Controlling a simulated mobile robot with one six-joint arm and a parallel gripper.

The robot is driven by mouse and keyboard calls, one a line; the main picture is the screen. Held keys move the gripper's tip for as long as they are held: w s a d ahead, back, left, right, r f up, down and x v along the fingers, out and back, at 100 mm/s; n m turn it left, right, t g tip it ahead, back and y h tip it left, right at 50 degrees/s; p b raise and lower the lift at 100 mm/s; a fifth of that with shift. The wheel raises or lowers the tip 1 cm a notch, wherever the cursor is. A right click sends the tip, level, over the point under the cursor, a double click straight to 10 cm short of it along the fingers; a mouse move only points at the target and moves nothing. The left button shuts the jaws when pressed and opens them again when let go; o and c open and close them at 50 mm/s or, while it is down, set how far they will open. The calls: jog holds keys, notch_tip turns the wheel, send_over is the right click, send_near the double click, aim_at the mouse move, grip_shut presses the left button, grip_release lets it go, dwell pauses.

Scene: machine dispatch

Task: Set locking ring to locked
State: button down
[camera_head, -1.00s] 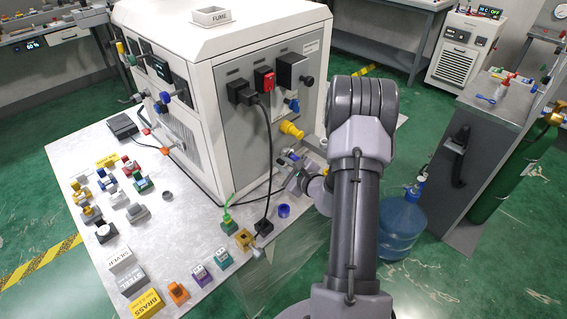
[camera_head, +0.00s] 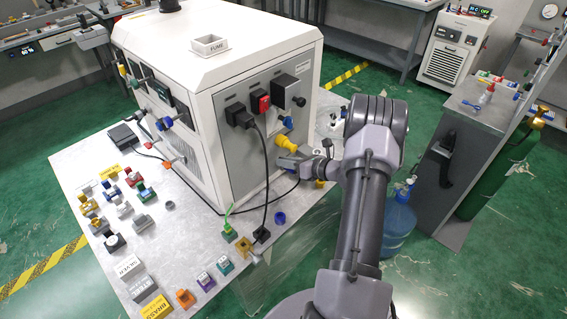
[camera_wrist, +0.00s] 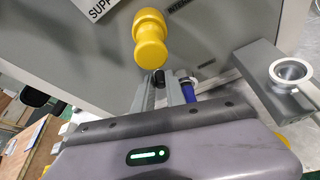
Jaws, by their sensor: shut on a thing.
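I cannot tell for sure which part is the locking ring. My gripper (camera_head: 292,161) is at the panel just below the yellow fitting. In the wrist view my narrow fingers (camera_wrist: 159,86) are shut on a small dark piece (camera_wrist: 158,77), whose shape is mostly hidden. A blue cylindrical part (camera_wrist: 188,91) shows right beside the right finger; I cannot tell whether they touch.
The white machine (camera_head: 215,75) stands on a table with many small parts at left. Black plugs (camera_head: 238,115) and a hanging cable are left of the yellow fitting. A grey block with a round ring (camera_wrist: 290,75) is at right in the wrist view.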

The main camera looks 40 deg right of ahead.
jog(key=shift+w+d+r+m+y+b, duration=0.1)
jog(key=shift+d+m+y+b, duration=0.25)
jog(key=shift+d+m+y, duration=0.45)
jog(key=shift+d+m+y+b, duration=0.3)
jog(key=shift+d+m+y, duration=0.2)
jog(key=shift+m, duration=0.5)
jog(key=shift+t, duration=0.3)
jog(key=c, duration=1.4)
grip_release()
